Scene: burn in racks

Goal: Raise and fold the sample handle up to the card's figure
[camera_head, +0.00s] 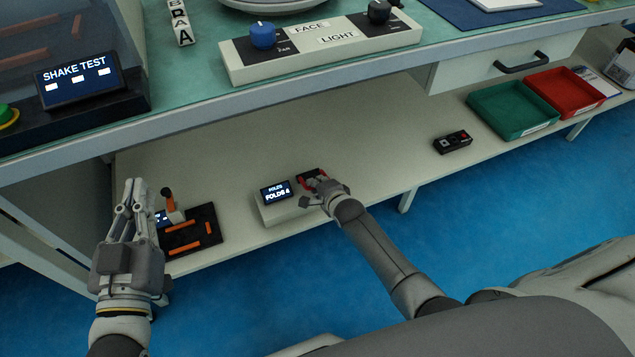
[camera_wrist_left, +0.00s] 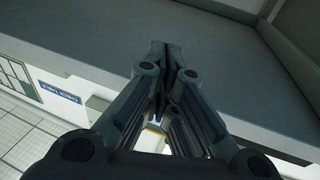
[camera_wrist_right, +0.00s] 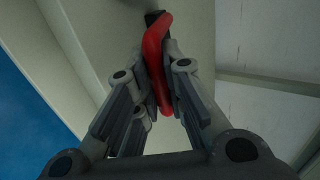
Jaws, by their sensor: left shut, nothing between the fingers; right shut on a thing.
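The sample handle is a red bar that shows at my right gripper in the head view (camera_head: 312,181) and stands out in the right wrist view (camera_wrist_right: 154,55). My right gripper (camera_head: 316,193) is shut on the red handle, its fingers (camera_wrist_right: 160,85) on either side of the bar. The handle sits at the right end of a pale block (camera_head: 282,211) on the lower shelf. A small dark display (camera_head: 276,192) on this block reads "FOLDS" with a figure too small to read surely. My left gripper (camera_head: 132,188) is shut and empty; its fingers also show in the left wrist view (camera_wrist_left: 163,75).
A black plate (camera_head: 205,222) with orange bars and an orange-topped lever (camera_head: 169,200) stands right of my left gripper. A black box (camera_head: 453,142), green tray (camera_head: 513,107) and red tray (camera_head: 565,92) lie further right. The worktop edge (camera_head: 300,83) overhangs the shelf.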

